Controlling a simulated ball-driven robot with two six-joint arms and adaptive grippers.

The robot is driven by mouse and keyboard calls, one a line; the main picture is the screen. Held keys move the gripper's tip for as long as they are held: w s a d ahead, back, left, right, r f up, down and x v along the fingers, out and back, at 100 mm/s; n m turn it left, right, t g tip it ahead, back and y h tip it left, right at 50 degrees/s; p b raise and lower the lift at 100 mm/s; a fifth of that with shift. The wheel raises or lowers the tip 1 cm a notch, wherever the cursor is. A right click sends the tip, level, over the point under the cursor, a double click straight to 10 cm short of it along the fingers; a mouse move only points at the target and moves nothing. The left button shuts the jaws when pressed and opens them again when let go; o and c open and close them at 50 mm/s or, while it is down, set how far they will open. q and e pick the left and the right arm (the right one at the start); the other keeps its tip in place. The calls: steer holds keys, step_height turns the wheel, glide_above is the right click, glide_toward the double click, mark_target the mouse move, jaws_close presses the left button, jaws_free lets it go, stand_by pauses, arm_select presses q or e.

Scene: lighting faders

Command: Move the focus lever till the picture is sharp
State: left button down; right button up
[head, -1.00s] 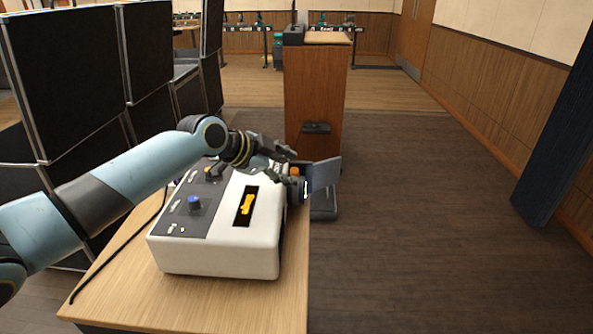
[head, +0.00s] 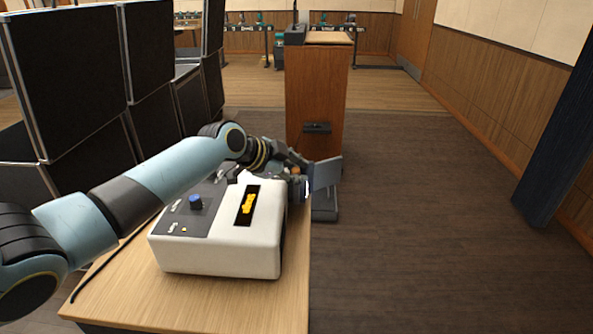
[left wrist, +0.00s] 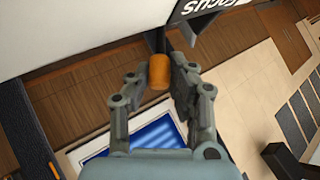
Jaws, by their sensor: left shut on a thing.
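A white projector-like box (head: 215,250) sits on a wooden table. The focus lever has an orange knob (left wrist: 159,72), which sticks out from the box's side near a black "FOCUS" label (left wrist: 215,7) in the left wrist view. My left gripper (left wrist: 161,72) is shut on this knob, with one finger on each side. In the head view the left gripper (head: 297,172) is at the box's far right side and largely covers the lever. The picture (left wrist: 150,138), blue with white stripes, is partly hidden behind my gripper; its sharpness is hard to tell. My right gripper is not in view.
A grey tilted panel (head: 326,173) stands close to the left gripper. A wooden lectern (head: 317,100) stands behind it. The box's top has a blue knob (head: 195,202). Black cases (head: 70,80) stand at the left. The floor (head: 430,230) at right is clear.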

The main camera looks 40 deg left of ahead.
arm_select(q)
steer(key=shift+w+a+r+g, duration=0.2)
steer(key=shift+w+r+g, duration=0.1)
steer(key=shift+w, duration=0.1)
steer(key=shift+w+a+r+n+g+h+b, duration=0.15)
steer(key=shift+w+a+n+g+h+b, duration=0.2)
steer(key=shift+w+n+g+h, duration=0.3)
steer(key=shift+s, duration=0.1)
steer(key=c, duration=1.2)
jaws_free()
steer(key=v, duration=1.2)
steer(key=shift+d+r, duration=0.1)
steer(key=shift+d, duration=0.05)
